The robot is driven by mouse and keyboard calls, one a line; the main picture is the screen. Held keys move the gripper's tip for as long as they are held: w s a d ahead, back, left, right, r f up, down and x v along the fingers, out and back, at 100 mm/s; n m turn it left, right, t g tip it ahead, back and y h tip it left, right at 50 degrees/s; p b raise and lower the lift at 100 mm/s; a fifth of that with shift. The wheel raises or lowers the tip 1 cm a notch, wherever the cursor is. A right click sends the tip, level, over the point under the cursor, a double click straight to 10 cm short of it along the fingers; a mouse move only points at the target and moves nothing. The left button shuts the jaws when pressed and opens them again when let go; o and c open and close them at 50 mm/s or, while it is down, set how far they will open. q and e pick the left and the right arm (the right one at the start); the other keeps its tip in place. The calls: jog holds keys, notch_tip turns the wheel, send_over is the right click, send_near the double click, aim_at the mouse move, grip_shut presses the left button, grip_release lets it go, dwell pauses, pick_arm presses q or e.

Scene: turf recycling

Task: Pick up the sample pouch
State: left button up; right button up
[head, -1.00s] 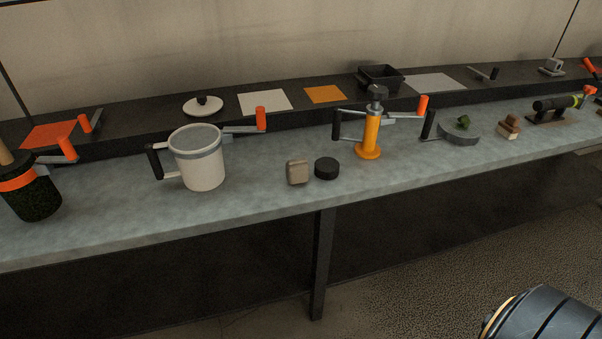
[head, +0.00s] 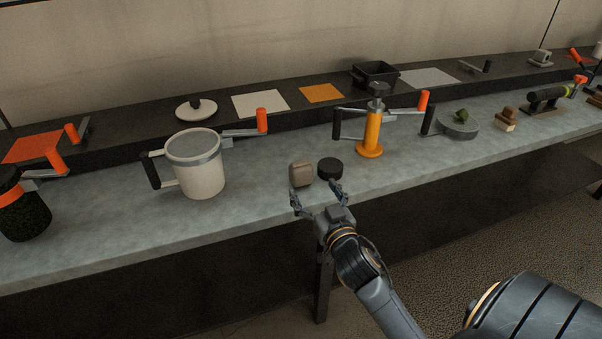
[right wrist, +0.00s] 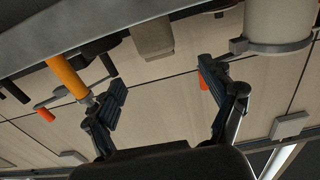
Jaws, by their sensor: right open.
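The sample pouch, which I take to be the small brown-beige block (head: 301,174), stands near the front edge of the grey bench, left of a black disc (head: 330,168). My right gripper (head: 316,195) is open and empty at the bench's front edge, just in front of the pouch and disc. In the right wrist view the pouch (right wrist: 152,38) shows beyond and between the spread fingers (right wrist: 162,80), apart from them. My left gripper is not in view.
A white pot (head: 200,175) with side handles stands to the left on the bench (head: 260,210). An orange pump-like tool (head: 372,135) stands to the right. A dark raised shelf (head: 150,118) runs behind, with a lid (head: 196,110) and black tray (head: 375,76).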

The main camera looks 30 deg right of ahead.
aim_at(304, 174)
jog(key=x, duration=0.5)
jog(key=shift+f+p+x, duration=0.15)
jog(key=shift+f+x, duration=0.05)
jog(key=shift+x, duration=0.7)
jog(key=shift+f+p+x, duration=0.1)
jog(key=shift+f+x, duration=0.1)
jog(key=shift+x, duration=0.65)
jog(key=shift+f+p+x, duration=0.15)
jog(key=shift+f+x, duration=0.05)
jog(key=shift+x, duration=0.7)
jog(key=shift+s+d, duration=0.1)
jog(key=c, duration=1.4)
